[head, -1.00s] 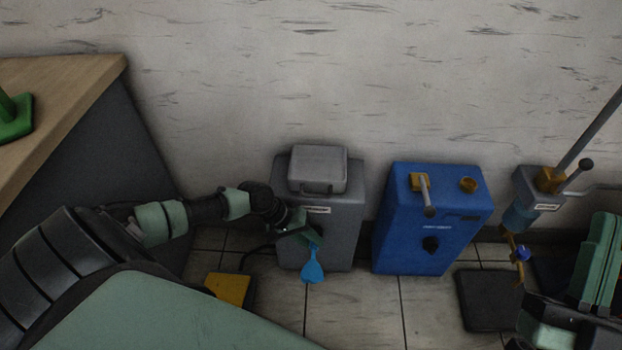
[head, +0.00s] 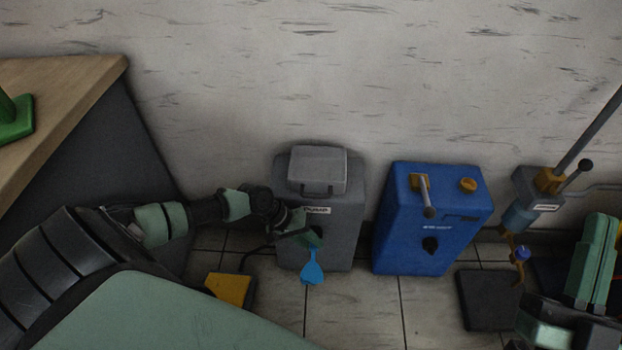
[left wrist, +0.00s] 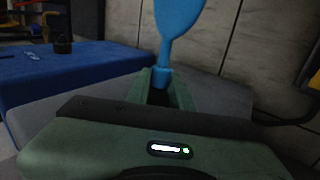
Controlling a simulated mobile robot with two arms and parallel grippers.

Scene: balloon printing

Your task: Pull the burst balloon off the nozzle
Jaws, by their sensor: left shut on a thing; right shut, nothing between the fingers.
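The burst balloon (head: 312,271) is a limp, light blue piece hanging in front of the grey pump (head: 340,235). My left gripper (head: 312,240) is shut on its neck, at the pump's front. In the left wrist view the balloon (left wrist: 178,25) rises from between the green fingers of my left gripper (left wrist: 163,88). The nozzle is hidden behind the gripper, so I cannot tell whether the balloon's neck still touches it. My right gripper (head: 600,240) is at the right edge, with green fingers shut and empty.
A blue box with a lever (head: 432,225) stands right of the pump. Further right is a lever machine (head: 535,190) with a dark plate (head: 487,300) below it. A yellow pedal (head: 229,289) lies on the floor. A wooden-topped counter (head: 80,85) is at the left.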

